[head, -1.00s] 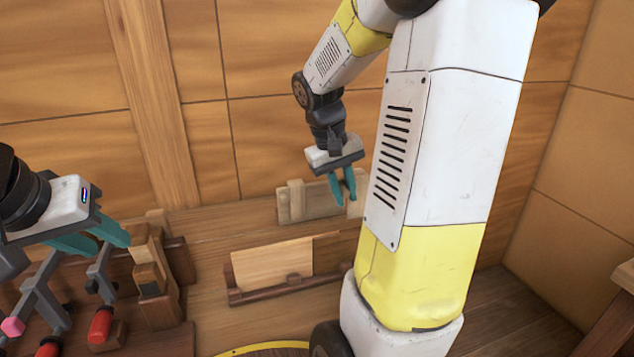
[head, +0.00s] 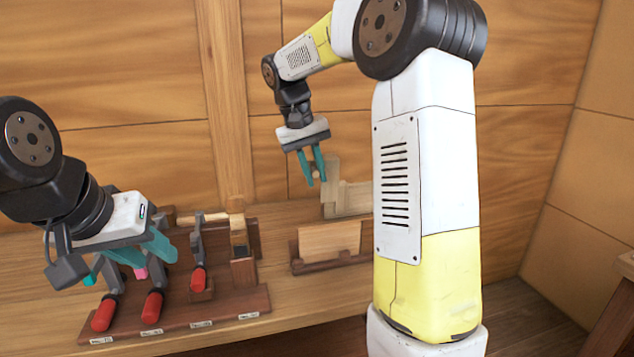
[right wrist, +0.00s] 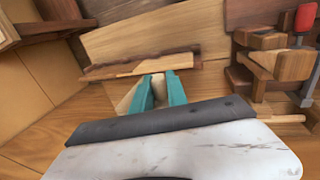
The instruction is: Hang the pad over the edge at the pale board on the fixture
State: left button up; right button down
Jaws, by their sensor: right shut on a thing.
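My right gripper (head: 313,166) is shut on a small pale piece, probably the pad (right wrist: 158,88), which shows between its teal fingers in the right wrist view. The head view shows little of it. The gripper hangs in the air above and behind the fixture (head: 340,262), a dark wooden rail on the bench. The pale board (head: 330,240) stands upright in it. The pad looks apart from the board. My left gripper (head: 145,250) is over the tool rack at the left. Its teal fingers are apart and hold nothing that I can see.
A greyish board (head: 350,198) with an upright block stands behind the fixture, close to my right gripper. The tool rack (head: 175,320) holds several red-handled tools. My right arm hides the bench right of the fixture.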

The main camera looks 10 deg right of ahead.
notch_tip(320, 180, down, 19)
dwell(1.4)
jog(key=shift+f, duration=0.25)
dwell(0.5)
jog(key=c, duration=1.2)
grip_release()
jog(key=shift+c, duration=0.2)
jog(key=v, duration=0.7)
jog(key=shift+r, duration=0.35)
jog(key=shift+a, duration=0.15)
